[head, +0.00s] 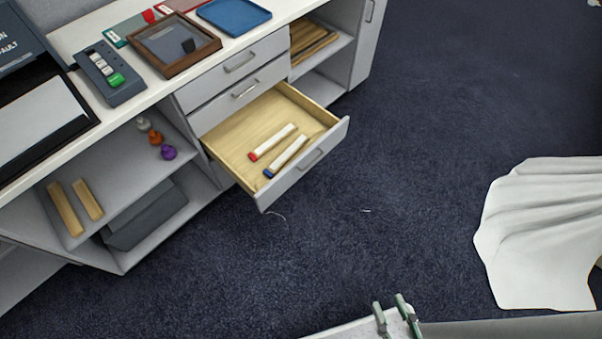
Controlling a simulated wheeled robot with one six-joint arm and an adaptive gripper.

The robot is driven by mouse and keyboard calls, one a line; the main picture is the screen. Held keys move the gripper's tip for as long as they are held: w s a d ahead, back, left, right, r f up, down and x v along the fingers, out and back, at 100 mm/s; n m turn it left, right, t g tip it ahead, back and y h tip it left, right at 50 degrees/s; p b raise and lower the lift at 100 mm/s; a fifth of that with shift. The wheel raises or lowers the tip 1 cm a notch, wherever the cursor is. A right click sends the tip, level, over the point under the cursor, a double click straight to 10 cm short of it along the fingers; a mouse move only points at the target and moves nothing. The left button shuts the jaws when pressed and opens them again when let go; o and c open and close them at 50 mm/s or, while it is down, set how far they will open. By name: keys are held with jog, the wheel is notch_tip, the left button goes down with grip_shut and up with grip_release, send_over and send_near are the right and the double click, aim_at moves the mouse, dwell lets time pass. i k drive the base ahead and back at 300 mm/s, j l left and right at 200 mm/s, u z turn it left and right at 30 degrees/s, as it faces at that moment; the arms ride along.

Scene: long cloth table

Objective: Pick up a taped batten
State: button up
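Two pale battens lie side by side in an open wooden drawer (236,154) in the head view. One batten (275,141) has red tape at its near-left end. The other batten (288,155) has blue tape at its near-left end and lies closer to the drawer front. My gripper (396,316) shows at the bottom edge, far from the drawer and over the floor side. Its two grey-green fingers stand apart with nothing visible between them. The rest of the arm is mostly cut off by the frame.
The grey drawer front (305,164) juts out over the dark carpet. Two plain wooden bars (76,207) and several small coloured knobs (155,138) sit on the left shelf. A white cloth (545,235) hangs at right.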

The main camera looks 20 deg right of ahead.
aim_at(265, 148)
jog(key=i+j+u, duration=0.2)
jog(key=i+u, duration=0.25)
jog(key=i, duration=0.4)
jog(key=i+l+u, duration=0.1)
jog(key=i+u, duration=0.3)
jog(key=i, duration=0.45)
